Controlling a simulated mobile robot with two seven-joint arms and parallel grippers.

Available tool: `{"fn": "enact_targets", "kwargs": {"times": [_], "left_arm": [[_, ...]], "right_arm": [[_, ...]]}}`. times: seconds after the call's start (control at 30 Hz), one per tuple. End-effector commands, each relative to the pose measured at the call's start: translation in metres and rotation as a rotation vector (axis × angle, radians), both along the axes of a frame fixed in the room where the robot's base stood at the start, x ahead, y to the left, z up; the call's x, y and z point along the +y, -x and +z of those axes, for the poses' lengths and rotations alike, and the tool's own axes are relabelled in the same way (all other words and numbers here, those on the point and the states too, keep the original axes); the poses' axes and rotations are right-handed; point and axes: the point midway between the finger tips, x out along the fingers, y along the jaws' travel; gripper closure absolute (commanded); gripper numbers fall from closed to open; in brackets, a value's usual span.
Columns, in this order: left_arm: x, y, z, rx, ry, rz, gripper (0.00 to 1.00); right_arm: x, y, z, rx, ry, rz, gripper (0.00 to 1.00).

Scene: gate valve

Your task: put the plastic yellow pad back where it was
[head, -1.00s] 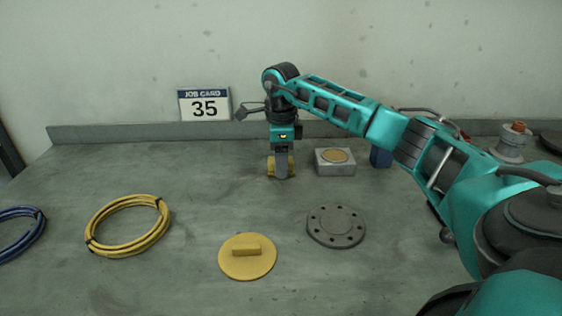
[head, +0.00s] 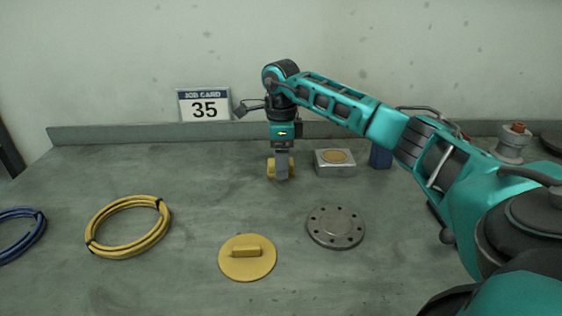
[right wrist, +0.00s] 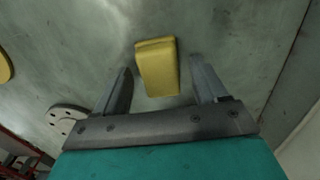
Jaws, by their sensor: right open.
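The yellow pad (head: 270,168) is a small block on the bench near the back, partly hidden behind my right gripper (head: 281,177) in the head view. The right wrist view shows the pad (right wrist: 157,70) between my two spread fingers, with visible gaps on both sides. My right gripper is open and points down at the pad. My left gripper is not in view.
A grey block with a tan round top (head: 335,163) stands just right of the pad. A yellow disc with a handle (head: 247,264), a grey flange (head: 336,228) and a yellow cable coil (head: 98,225) lie nearer. A job card (head: 204,104) stands behind.

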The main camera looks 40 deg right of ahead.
Motion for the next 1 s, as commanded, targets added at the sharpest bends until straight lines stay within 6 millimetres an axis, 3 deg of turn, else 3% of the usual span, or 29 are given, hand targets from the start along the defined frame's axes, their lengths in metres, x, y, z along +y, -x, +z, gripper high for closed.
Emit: {"fn": "enact_targets", "kwargs": {"times": [0.3,0.5,0.7,1.0], "left_arm": [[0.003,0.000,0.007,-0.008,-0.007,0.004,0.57],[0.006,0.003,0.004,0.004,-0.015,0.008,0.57],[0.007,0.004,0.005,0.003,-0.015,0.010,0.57],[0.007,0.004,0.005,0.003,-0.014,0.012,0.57]], "right_arm": [[0.000,-0.001,0.070,-0.006,0.000,0.000,0.28],[0.000,-0.001,0.101,-0.004,0.000,0.000,0.28],[0.000,-0.001,0.112,-0.001,-0.001,0.000,0.28],[0.000,0.000,0.113,-0.001,-0.001,0.000,0.28]]}}
